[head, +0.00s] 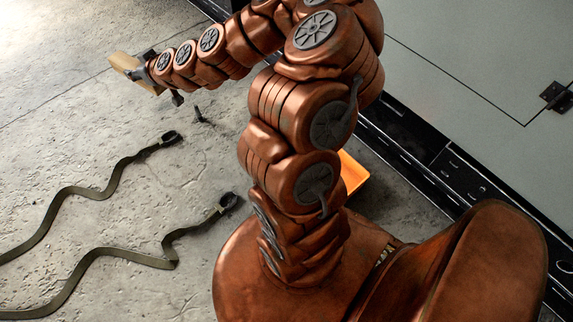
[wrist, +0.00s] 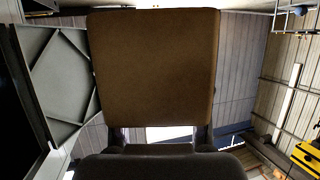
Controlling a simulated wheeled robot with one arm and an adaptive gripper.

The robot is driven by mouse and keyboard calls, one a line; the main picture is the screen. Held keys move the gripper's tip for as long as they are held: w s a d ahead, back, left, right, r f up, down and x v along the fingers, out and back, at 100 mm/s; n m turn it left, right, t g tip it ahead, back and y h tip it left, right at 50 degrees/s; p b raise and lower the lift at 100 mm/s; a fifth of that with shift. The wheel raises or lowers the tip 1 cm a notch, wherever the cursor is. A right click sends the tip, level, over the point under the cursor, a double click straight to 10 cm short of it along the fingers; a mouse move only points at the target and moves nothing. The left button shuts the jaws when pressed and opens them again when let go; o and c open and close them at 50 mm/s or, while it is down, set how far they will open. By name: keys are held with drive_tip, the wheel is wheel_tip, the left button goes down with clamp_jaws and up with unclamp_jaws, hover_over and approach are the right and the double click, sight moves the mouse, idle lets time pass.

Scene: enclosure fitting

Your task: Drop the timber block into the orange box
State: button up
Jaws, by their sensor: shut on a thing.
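The timber block (wrist: 154,65) fills the middle of the wrist view as a brown square face, held at the fingertips of my gripper (wrist: 160,140). In the head view the block (head: 126,64) is a pale wooden piece at the end of my outstretched arm, at the upper left. My gripper (head: 146,66) is shut on it, above the concrete floor. The orange box (head: 353,172) shows only in part in the head view, on the floor behind my arm. My arm hides the rest of it. The block is well to the left of the box and apart from it.
Two olive straps (head: 112,185) (head: 125,252) with dark buckles lie on the floor at left. A small dark object (head: 199,115) stands near the gripper. A grey cabinet (head: 480,60) with a black base runs along the right. The upper left floor is clear.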

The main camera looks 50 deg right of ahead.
drive_tip(key=s+d+f+m+g+h+b, duration=0.1)
drive_tip(key=s+d+f+m+h+b, duration=0.2)
drive_tip(key=d+f, duration=0.75)
drive_tip(key=s+d+f+m+g+h+b, duration=0.1)
drive_tip(key=d+f+m+h+b, duration=0.35)
drive_tip(key=d+f, duration=0.55)
drive_tip(key=s+d+f+m+g+h+b, duration=0.35)
drive_tip(key=s+d+f, duration=0.25)
drive_tip(key=d+f, duration=0.3)
drive_tip(key=s+d+f+m+g+h+b, duration=0.3)
drive_tip(key=s+d+f+m+g+b, duration=0.4)
drive_tip(key=d, duration=0.5)
drive_tip(key=s+d+f+m+g+b, duration=0.2)
drive_tip(key=s+d+f+b, duration=0.1)
drive_tip(key=s+f, duration=0.25)
drive_tip(key=s+d+f+m+g+b, duration=0.1)
drive_tip(key=s+d+f+g+b, duration=0.1)
drive_tip(key=s+d+f, duration=0.4)
drive_tip(key=s+a+f+m+g+y+b, duration=0.1)
drive_tip(key=s+f+b, duration=0.3)
drive_tip(key=f, duration=0.7)
drive_tip(key=s+a+f+m+g+y+b, duration=0.2)
drive_tip(key=f+b, duration=0.5)
drive_tip(key=f, duration=0.5)
drive_tip(key=shift+s+a+m+g, duration=0.65)
drive_tip(key=shift+s+m+g, duration=0.65)
drive_tip(key=shift+s, duration=0.35)
drive_tip(key=o, duration=1.4)
